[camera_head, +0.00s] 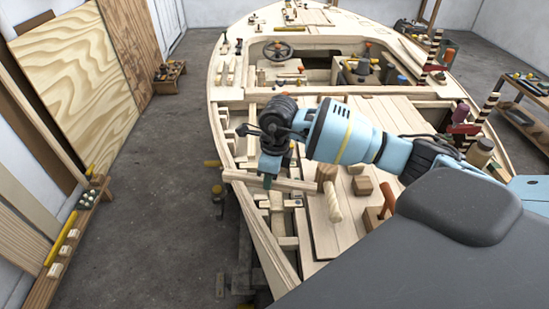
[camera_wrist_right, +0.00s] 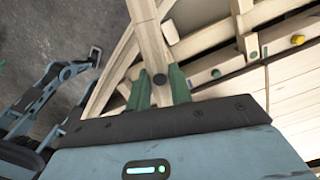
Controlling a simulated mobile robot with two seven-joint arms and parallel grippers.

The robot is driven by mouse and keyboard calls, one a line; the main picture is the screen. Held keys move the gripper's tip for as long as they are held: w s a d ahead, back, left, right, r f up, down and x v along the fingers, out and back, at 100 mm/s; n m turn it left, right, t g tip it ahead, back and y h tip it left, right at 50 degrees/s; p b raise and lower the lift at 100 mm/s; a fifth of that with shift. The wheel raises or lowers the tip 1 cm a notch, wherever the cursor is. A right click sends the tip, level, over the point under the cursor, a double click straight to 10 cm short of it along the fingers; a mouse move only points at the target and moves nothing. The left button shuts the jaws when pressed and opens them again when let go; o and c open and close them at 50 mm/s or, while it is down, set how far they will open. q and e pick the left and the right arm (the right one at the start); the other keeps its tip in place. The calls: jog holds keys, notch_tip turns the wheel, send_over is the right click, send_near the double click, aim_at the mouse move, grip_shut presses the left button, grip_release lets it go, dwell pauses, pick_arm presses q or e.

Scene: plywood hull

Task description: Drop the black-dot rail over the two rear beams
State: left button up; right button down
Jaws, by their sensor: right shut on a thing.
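My right gripper (camera_head: 268,178) is shut on a pale wooden rail (camera_head: 237,177) above the left side of the open hull. In the right wrist view, the green fingertips (camera_wrist_right: 160,88) sit on both sides of the rail (camera_wrist_right: 149,35). My left gripper is not in the head view.
A mallet (camera_head: 331,195) and wooden blocks (camera_head: 362,185) lie on the deck boards right of the rail. A beam with coloured dots (camera_wrist_right: 230,67) runs across the right wrist view.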

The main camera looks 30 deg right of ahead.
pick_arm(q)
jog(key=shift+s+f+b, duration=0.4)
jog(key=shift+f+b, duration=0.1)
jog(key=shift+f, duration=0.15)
pick_arm(e)
jog(key=w+d+f+m+h, duration=0.1)
jog(key=w+d+m, duration=0.5)
jog(key=m, duration=0.9)
jog(key=shift+h, duration=0.4)
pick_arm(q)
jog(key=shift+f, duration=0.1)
pick_arm(e)
jog(key=shift+f, duration=0.25)
